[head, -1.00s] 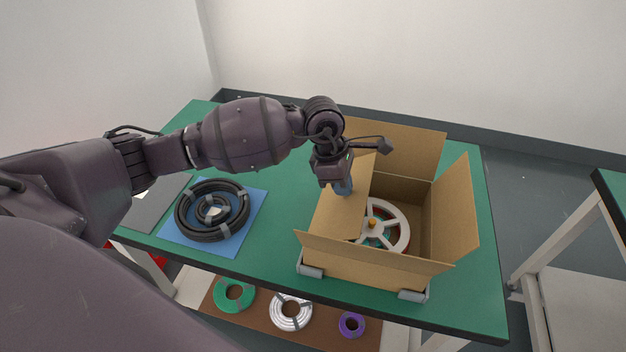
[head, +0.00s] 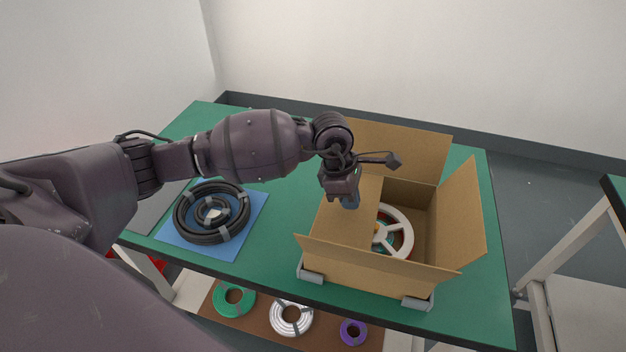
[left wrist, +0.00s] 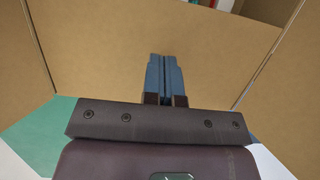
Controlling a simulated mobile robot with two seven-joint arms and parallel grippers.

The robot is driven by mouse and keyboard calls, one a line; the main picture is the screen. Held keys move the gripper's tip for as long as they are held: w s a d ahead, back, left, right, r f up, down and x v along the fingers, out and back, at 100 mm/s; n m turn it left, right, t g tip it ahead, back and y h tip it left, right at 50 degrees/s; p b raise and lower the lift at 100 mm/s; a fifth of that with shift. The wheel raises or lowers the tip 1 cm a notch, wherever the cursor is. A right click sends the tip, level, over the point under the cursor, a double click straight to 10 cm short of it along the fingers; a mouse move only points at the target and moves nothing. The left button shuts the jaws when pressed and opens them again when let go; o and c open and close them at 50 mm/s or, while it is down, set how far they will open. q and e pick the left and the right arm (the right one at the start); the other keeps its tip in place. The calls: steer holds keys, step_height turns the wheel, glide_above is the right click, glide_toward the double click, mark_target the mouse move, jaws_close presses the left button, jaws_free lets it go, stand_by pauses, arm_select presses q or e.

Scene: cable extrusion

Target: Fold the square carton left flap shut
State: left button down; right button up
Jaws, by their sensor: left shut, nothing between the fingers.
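The square carton (head: 380,266) stands on the green table with a reel (head: 394,232) inside, partly hidden. Its left flap (head: 343,222) is folded inward and lies nearly level over the left part of the opening. My left gripper (head: 350,204) is shut and empty, with its blue fingertips on or just over this flap. In the left wrist view the shut fingers (left wrist: 164,75) point across the flap's brown face (left wrist: 100,50). The back flap (head: 400,150), right flap (head: 462,215) and front flap (head: 380,262) stand open. My right gripper does not show.
A black cable coil (head: 212,212) lies on a blue mat (head: 254,222) left of the carton. Grey corner brackets (head: 312,276) sit at the carton's base. Green, silver and purple coils (head: 291,317) lie on a lower shelf. Bare green table (head: 278,235) separates mat and carton.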

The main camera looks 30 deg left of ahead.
arm_select(q)
step_height(320, 180, up, 10)
steer(key=p, duration=0.4)
steer(key=shift+f, duration=0.25)
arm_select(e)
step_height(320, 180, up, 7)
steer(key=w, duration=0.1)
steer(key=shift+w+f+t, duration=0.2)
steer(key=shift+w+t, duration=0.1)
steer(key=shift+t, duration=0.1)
arm_select(q)
steer(key=shift+s+f, duration=0.1)
